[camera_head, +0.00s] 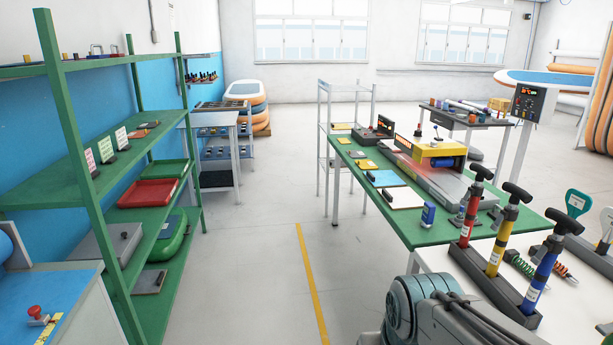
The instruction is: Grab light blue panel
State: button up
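A flat light blue panel (386,178) lies on the green-topped table (425,236) to the right of centre, near the table's left edge. A white panel (405,198) lies just in front of it, and a small dark block sits at the light blue panel's left edge. Small yellow and grey pieces lie behind it. A rounded grey-teal part at the bottom centre-right looks like a link of my arm. My gripper is not in view, so I cannot see its fingers or whether it holds anything.
Red, yellow and blue hand pumps (497,236) stand in a dark holder on a white table at right. A yellow machine (434,150) sits behind the panels. Green shelves (150,226) line the left. The floor between, with a yellow line (311,283), is clear.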

aim_at(381, 179)
jog(key=i, duration=3.3)
jog(key=z, duration=1)
